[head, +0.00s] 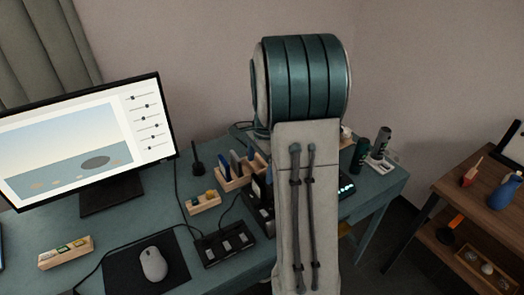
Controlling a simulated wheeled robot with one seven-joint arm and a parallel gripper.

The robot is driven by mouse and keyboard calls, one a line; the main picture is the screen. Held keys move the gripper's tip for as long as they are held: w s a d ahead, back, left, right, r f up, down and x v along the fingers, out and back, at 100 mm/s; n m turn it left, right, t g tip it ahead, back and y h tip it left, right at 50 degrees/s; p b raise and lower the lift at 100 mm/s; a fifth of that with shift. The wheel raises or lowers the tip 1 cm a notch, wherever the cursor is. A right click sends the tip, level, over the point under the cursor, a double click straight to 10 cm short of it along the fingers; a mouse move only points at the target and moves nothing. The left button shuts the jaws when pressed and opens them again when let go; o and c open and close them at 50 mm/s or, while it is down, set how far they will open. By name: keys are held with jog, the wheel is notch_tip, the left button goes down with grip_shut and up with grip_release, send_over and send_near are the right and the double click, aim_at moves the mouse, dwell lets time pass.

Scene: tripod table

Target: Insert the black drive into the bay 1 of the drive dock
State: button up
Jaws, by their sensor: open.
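My gripper is not visible; my raised arm covers the middle of the head view and hides part of the desk behind it. A dark upright block (261,217) stands on the desk against the left edge of my arm and is partly covered by it. It may be the drive dock, but I cannot make out its bays. A black drive cannot be told apart with certainty. A wooden rack (228,184) behind the block holds several upright slim pieces, some blue.
On the teal desk (180,220) are a monitor (95,140), a mouse (153,264) on a black mat, a black slotted box (224,245), small wooden holders (66,253) and dark cylinders (382,143) at the right. A wooden shelf (470,215) stands further right.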

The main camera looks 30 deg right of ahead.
jog(key=r, duration=0.5)
jog(key=shift+d+r, duration=0.1)
jog(key=shift+d, duration=0.2)
jog(key=s+a+r+n+t+h, duration=0.1)
jog(key=s+a+r+n+t, duration=0.1)
jog(key=s+a+n, duration=1.3)
jog(key=s+n, duration=0.2)
jog(key=s, duration=0.1)
jog(key=shift+s+r+t, duration=0.4)
